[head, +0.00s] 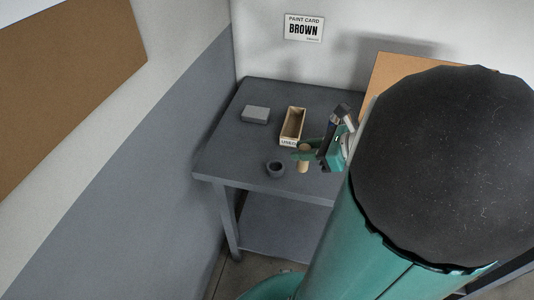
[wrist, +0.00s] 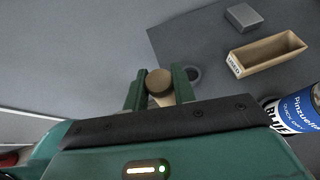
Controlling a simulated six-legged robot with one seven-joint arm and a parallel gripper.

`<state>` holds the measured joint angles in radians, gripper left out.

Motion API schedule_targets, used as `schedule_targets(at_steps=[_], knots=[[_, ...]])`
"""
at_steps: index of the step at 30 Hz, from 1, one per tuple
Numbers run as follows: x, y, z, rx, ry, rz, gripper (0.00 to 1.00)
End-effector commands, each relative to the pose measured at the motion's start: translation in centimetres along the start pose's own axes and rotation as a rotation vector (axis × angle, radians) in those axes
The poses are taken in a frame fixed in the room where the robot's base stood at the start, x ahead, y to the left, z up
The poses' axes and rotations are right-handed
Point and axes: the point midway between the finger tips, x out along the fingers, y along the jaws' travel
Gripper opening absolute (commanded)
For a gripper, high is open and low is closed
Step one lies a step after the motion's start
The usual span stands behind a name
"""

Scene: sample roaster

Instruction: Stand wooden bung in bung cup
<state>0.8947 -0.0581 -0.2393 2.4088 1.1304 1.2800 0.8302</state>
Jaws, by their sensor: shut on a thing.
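The wooden bung (head: 303,158) is a light tan peg held upright, or nearly so, by my gripper (head: 302,150). In the wrist view the round end of the bung (wrist: 159,83) shows between the two green fingers of my gripper (wrist: 158,90), which are shut on it. The bung cup (head: 276,168) is a small dark grey cup on the table, just left of the bung in the head view. In the wrist view the cup (wrist: 193,74) shows beyond the right finger, partly hidden by it. The bung is beside the cup, not in it.
The grey table (head: 225,150) has a wooden box (head: 293,124) with a label and a grey block (head: 256,114) behind the cup. A blue labelled can (wrist: 300,108) stands at the right in the wrist view. The table's left part is clear.

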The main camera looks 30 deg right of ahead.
Motion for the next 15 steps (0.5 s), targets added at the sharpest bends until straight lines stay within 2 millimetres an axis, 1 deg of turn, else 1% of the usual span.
schedule_targets(at_steps=[1,9,15], knots=[[1.1,-0.6,-0.1,0.003,0.0,0.004,0.04],[6.9,-3.7,0.0,0.004,0.0,0.003,0.04],[10.8,-5.1,-1.9,0.004,0.0,0.003,0.04]])
